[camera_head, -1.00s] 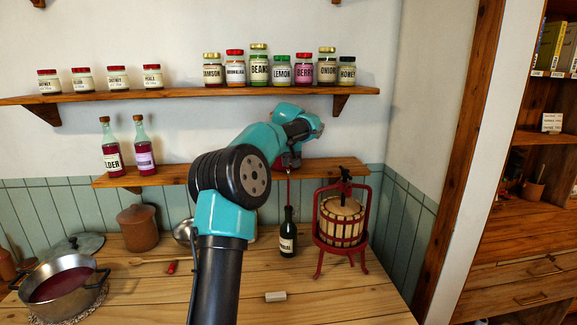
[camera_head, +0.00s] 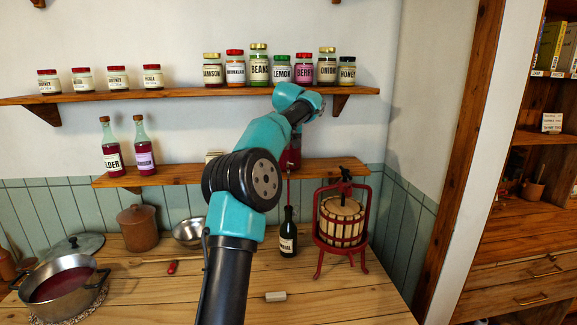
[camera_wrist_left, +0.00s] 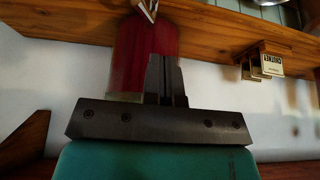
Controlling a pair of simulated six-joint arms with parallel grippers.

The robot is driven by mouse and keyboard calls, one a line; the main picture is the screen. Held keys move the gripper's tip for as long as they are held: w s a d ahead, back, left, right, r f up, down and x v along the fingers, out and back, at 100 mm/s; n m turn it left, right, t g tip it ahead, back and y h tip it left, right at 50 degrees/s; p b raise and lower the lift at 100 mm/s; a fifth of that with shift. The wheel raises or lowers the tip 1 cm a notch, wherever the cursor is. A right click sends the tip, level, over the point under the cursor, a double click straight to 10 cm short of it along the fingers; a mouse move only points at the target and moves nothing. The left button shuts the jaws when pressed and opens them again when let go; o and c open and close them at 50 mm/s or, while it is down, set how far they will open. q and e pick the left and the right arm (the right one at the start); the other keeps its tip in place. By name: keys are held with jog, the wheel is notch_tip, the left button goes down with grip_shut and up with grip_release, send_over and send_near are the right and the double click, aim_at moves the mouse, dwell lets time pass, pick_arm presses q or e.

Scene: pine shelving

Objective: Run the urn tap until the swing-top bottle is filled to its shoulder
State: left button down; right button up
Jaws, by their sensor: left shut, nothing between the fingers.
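The dark swing-top bottle (camera_head: 288,238) stands upright on the counter, its label partly readable. A thin red stream (camera_head: 288,190) runs down to its mouth from the red urn (camera_head: 291,158) on the lower shelf. The liquid level cannot be made out through the dark glass. My left arm hides much of the urn. In the left wrist view, the urn's red body (camera_wrist_left: 135,50) and a shiny metal part like its tap (camera_wrist_left: 148,8) show beyond my left gripper (camera_wrist_left: 165,60). That gripper is shut and empty near the urn. Its fingers are hidden in the head view.
A red fruit press (camera_head: 341,222) stands just right of the bottle. A metal bowl (camera_head: 188,232), a brown crock (camera_head: 138,228) and a pot (camera_head: 58,287) are to the left. A small pale block (camera_head: 275,296) lies in front. Jars line the upper shelf (camera_head: 190,92).

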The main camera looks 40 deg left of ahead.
pick_arm(q)
jog(key=w+d, duration=0.4)
jog(key=w, duration=0.2)
dwell(0.7)
jog(key=shift+d+f, duration=0.1)
notch_tip(320, 180, down, 6)
dwell(0.9)
